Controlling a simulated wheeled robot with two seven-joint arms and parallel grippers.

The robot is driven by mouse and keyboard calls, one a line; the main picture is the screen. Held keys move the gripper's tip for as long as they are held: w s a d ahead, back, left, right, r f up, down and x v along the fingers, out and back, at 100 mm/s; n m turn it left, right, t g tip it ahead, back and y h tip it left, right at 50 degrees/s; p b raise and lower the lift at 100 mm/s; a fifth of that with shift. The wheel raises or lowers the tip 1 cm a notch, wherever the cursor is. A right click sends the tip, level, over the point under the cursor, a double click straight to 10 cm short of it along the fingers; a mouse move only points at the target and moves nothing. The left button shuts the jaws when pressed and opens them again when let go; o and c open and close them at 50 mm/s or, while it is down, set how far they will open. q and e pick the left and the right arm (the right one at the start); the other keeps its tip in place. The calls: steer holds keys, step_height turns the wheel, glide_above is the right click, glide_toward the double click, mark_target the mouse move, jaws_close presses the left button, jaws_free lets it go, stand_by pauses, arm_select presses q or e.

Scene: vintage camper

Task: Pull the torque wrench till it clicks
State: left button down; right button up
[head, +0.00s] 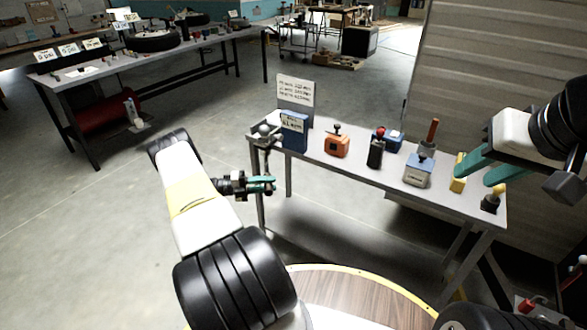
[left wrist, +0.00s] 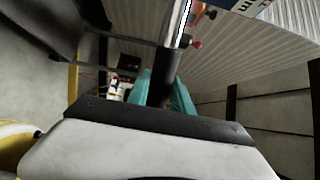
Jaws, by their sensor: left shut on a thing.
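The torque wrench shows in the left wrist view as a silver shaft (left wrist: 176,22) running into a dark handle (left wrist: 163,72). My left gripper (left wrist: 164,92) has its green fingers on both sides of that handle and is shut on it. In the head view my left gripper (head: 268,185) is off the bench's left end, below the grey metal fitting (head: 265,135). The wrench is small and partly hidden there. My right gripper (head: 471,178) is at the bench's right end, with its green fingers spread apart.
The grey bench (head: 330,165) holds a blue box (head: 293,132), an orange device (head: 337,146), a black device with a red knob (head: 376,152) and a blue-and-white box (head: 418,170). A sign (head: 295,91) stands behind. A yellow block (head: 458,185) is close to my right fingers. A round wooden top (head: 350,295) is in front.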

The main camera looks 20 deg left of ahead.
arm_select(q)
steer(key=shift+s+a, duration=0.1)
steer(key=shift+a, duration=0.05)
steer(key=c, duration=1.1)
jaws_free()
steer(key=shift+c, duration=0.2)
steer(key=v, duration=0.7)
steer(key=shift+a, duration=0.4)
steer(key=shift+s, duration=0.1)
